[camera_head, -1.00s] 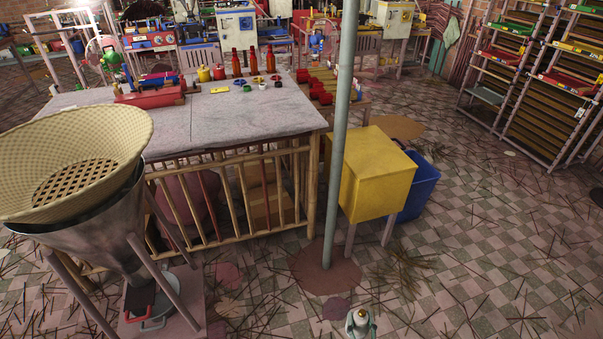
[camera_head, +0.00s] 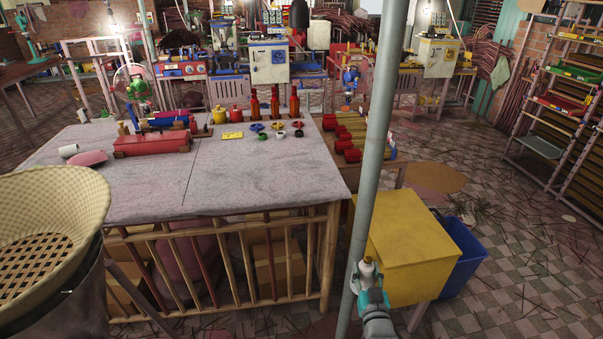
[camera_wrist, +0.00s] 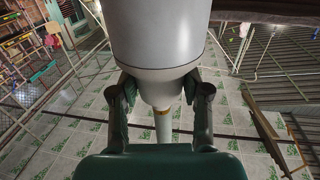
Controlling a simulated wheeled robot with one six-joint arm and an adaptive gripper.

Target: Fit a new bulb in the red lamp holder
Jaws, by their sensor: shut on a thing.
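My gripper (camera_wrist: 160,105) is shut on a white bulb (camera_wrist: 160,45), which fills the upper middle of the wrist view. The bulb tapers to a narrow neck between the fingers, with a brass-coloured band below. In the head view my gripper (camera_head: 368,284) is at the lower middle, in front of the yellow box, with the pale bulb (camera_head: 367,266) upright at its tip. I cannot surely pick out the red lamp holder in either view. Lit bulbs (camera_head: 427,8) hang at the back, too small and bright to make out their holders.
A green-grey pole (camera_head: 378,150) stands close beside my gripper. A yellow box (camera_head: 408,235) and blue bin (camera_head: 465,252) are just right. A grey-topped table (camera_head: 260,180) holds bottles and small coloured rings. A woven basket (camera_head: 45,230) is at left. Floor at right is fairly open.

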